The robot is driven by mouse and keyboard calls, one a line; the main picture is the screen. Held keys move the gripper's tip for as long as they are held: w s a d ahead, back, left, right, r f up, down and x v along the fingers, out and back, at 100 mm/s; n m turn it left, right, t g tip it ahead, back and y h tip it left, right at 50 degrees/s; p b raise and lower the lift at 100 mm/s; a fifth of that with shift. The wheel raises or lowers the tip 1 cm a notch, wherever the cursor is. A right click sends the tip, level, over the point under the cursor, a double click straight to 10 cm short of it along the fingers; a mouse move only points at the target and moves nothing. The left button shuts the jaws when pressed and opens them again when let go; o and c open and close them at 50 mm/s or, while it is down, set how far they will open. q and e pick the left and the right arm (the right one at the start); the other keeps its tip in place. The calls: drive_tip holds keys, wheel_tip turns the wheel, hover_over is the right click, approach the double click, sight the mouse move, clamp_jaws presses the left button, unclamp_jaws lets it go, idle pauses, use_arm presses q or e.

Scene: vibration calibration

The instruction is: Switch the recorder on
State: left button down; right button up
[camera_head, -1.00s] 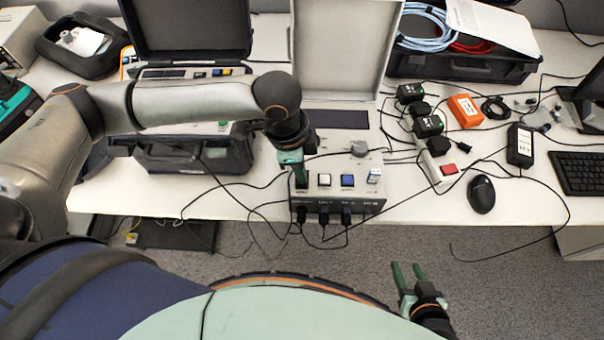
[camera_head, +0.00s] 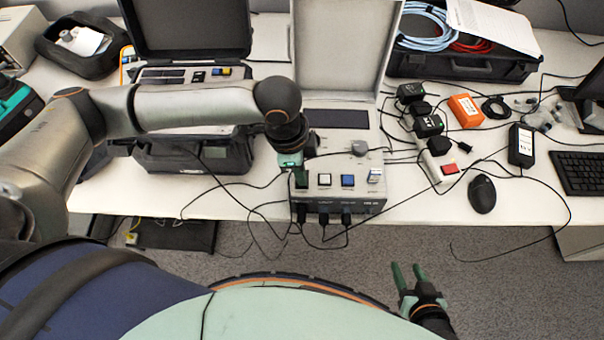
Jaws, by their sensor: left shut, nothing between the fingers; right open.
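A grey control box (camera_head: 375,205) with a raised lid stands in the middle of the table; I cannot read a label naming it the recorder. Its panel has a dark screen (camera_head: 337,118), a round knob (camera_head: 359,148), a white button (camera_head: 324,180) and a blue button (camera_head: 347,181). My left gripper (camera_head: 301,180) is shut and empty, pointing down at the panel's front left, left of the white button. It hides what lies under its fingertips, and I cannot tell whether they touch. My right gripper (camera_head: 409,274) is open and empty, low in front of the table.
An open black case (camera_head: 195,155) stands left of the box. To the right are a power strip with a red switch (camera_head: 451,168), black adapters, an orange box (camera_head: 465,110), a mouse (camera_head: 482,194) and a keyboard (camera_head: 580,172). Loose cables cross the table and hang off its front edge.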

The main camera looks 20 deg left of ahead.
use_arm(q)
drive_tip(key=shift+f, duration=0.25)
wheel_tip(320, 180, up, 5)
drive_tip(key=p, duration=0.6)
drive_tip(key=shift+f, duration=0.1)
drive_tip(key=shift+r, duration=0.2)
drive_tip(key=shift+r+p, duration=0.5)
drive_tip(key=shift+r, duration=0.4)
